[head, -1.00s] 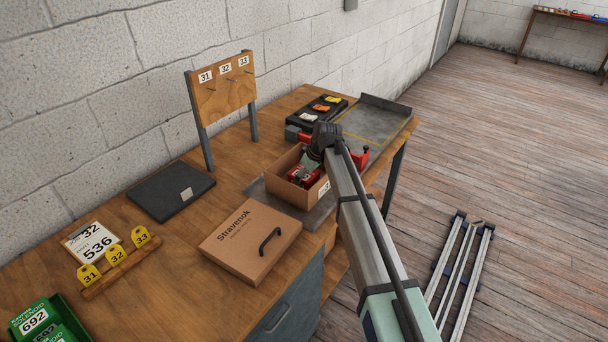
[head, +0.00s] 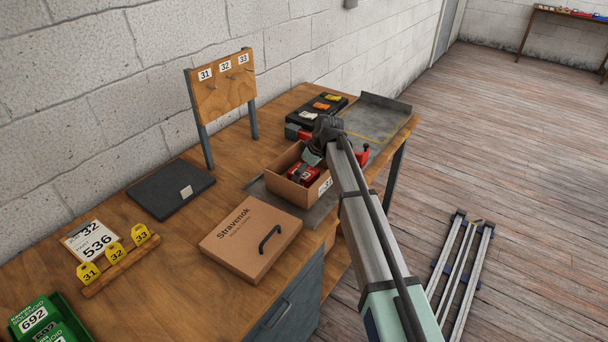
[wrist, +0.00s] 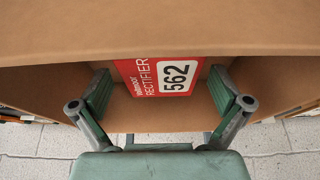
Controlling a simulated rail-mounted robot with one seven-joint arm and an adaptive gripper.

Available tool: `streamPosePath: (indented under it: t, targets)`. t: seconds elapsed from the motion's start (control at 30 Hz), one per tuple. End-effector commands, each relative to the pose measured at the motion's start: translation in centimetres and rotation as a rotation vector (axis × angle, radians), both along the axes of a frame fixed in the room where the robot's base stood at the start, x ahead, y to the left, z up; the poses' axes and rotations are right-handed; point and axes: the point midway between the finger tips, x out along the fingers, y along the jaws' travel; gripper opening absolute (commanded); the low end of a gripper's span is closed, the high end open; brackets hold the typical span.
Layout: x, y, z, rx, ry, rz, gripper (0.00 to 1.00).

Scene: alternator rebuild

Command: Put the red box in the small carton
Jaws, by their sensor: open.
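The red box (head: 303,174) lies inside the small open carton (head: 291,192) on the bench. In the wrist view the red box (wrist: 165,77) shows its white "RECTIFIER 562" label, and brown carton walls (wrist: 160,30) surround it. My gripper (head: 312,158) is just above the carton's opening, close to the box. In the wrist view my gripper's fingers (wrist: 160,92) are spread apart, one to each side of the box, with nothing held between them. The box's underside is hidden.
A closed Stravenok carton (head: 250,238) with a black handle lies in front of the small carton. A dark pad (head: 171,189) is to the left. A black tray (head: 322,108) and a grey metal tray (head: 385,119) are behind. Bare wood lies between pad and carton.

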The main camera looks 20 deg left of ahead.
Motion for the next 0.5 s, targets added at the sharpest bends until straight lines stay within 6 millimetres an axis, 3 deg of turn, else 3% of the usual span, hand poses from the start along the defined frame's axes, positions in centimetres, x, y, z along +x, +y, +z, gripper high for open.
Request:
streamPosePath:
  t: [0.5]
  targets:
    - [-0.9,-3.4,8.3,0.001,-0.001,-0.001,1.00]
